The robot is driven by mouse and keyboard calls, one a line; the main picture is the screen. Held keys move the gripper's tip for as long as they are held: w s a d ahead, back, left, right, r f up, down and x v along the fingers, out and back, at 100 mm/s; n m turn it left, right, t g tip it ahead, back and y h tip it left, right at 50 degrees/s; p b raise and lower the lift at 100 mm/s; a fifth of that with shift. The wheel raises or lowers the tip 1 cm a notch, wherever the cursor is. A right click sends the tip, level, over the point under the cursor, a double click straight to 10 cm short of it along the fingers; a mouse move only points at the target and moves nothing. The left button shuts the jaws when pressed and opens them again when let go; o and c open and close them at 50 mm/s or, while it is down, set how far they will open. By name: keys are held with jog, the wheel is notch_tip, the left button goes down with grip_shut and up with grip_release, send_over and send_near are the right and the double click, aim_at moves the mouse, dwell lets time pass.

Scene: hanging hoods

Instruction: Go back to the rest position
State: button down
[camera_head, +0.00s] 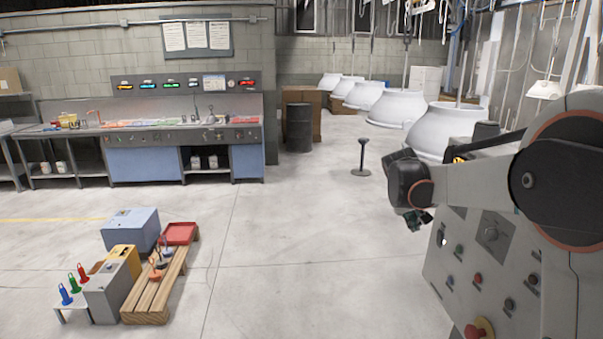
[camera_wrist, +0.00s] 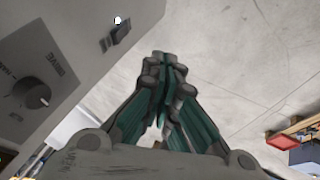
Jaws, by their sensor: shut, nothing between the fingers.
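My gripper (camera_head: 418,220) hangs below the dark wrist joint, just left of the grey control panel in the head view. In the wrist view, its fingers (camera_wrist: 165,68) are closed together with nothing between them. The grey control panel (camera_head: 463,245) carries several buttons and knobs, with a red mushroom button (camera_head: 478,329) low on it. Its upper part is hidden behind my arm. In the wrist view the panel (camera_wrist: 75,35) fills the upper left, with a black knob (camera_wrist: 32,93) and a small dark switch (camera_wrist: 120,33), both apart from the fingers.
A wooden pallet bench (camera_head: 155,290) stands low at left with a red tray (camera_head: 180,233), a blue box (camera_head: 131,230) and a grey box (camera_head: 107,293). A long workbench (camera_head: 145,165) lines the back wall. White hoods (camera_head: 445,128) hang behind. The middle floor is clear except a black stand (camera_head: 362,157).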

jog(key=s+a+r+y+b, duration=0.1)
jog(key=s+a, duration=0.2)
jog(key=s, duration=0.3)
jog(key=s+a+t+b, duration=0.1)
jog(key=s+a, duration=0.2)
jog(key=s, duration=0.4)
jog(key=s+a+r+y+b, duration=0.1)
jog(key=s+a, duration=0.2)
jog(key=s, duration=0.3)
jog(key=s+a+f+y+b, duration=0.1)
jog(key=s+a+f, duration=0.1)
jog(key=s, duration=0.4)
jog(key=s+a+f+t+y+b, duration=0.1)
jog(key=s+a+f, duration=0.1)
jog(key=s+f, duration=0.2)
jog(key=s+a+f+b, duration=0.1)
jog(key=s+f, duration=0.3)
jog(key=s, duration=0.5)
jog(key=shift+a+n+y+b, duration=0.3)
jog(key=shift+a+y+b, duration=0.1)
jog(key=shift+a, duration=0.5)
